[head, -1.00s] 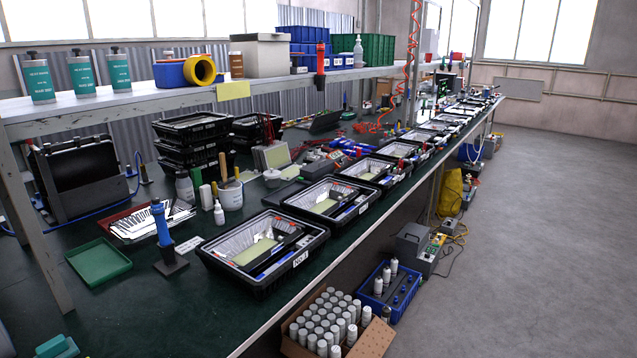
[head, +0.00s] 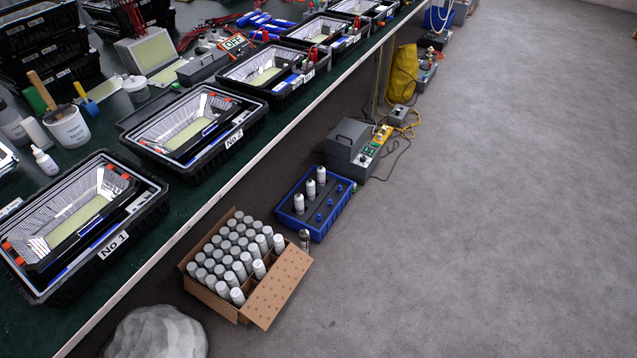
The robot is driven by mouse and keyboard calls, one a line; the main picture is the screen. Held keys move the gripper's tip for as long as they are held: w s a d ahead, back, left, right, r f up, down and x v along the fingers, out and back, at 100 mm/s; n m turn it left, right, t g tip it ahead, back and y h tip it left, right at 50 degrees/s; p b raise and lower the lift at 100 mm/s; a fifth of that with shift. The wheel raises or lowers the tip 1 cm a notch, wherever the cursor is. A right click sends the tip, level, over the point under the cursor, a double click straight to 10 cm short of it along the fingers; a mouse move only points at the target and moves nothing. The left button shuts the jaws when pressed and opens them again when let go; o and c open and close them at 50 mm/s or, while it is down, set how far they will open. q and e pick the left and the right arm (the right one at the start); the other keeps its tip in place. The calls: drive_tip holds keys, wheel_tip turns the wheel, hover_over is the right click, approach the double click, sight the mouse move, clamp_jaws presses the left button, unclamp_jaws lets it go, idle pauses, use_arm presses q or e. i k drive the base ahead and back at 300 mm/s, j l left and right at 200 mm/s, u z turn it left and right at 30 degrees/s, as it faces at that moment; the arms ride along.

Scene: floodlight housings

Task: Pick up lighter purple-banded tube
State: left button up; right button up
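No purple band can be made out on any tube in the head view; they are too small to tell. Several grey-white capped tubes stand packed in an open cardboard box (head: 272,291) on the floor beside the bench. A few more white tubes (head: 310,188) stand upright in a blue crate (head: 322,229) behind it. A single darker tube (head: 304,239) stands between the box and the crate. Neither of my grippers is in view.
The green-topped bench (head: 196,205) runs along the left, with black trays (head: 168,208) holding floodlight housings near its edge. A grey lumpy object (head: 157,335) lies at the bottom. A grey machine (head: 350,148) stands beyond the crate. The floor at right is clear.

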sight(321, 173)
drive_tip(key=u, duration=0.45)
drive_tip(key=i+l+u, duration=0.15)
drive_tip(key=u, duration=0.15)
drive_tip(key=i+l+u, duration=0.15)
drive_tip(key=l+u, duration=0.15)
drive_tip(key=l, duration=0.15)
drive_tip(key=i+l+u, duration=0.1)
drive_tip(key=l+u, duration=0.45)
drive_tip(key=i+l, duration=0.05)
drive_tip(key=l, duration=0.05)
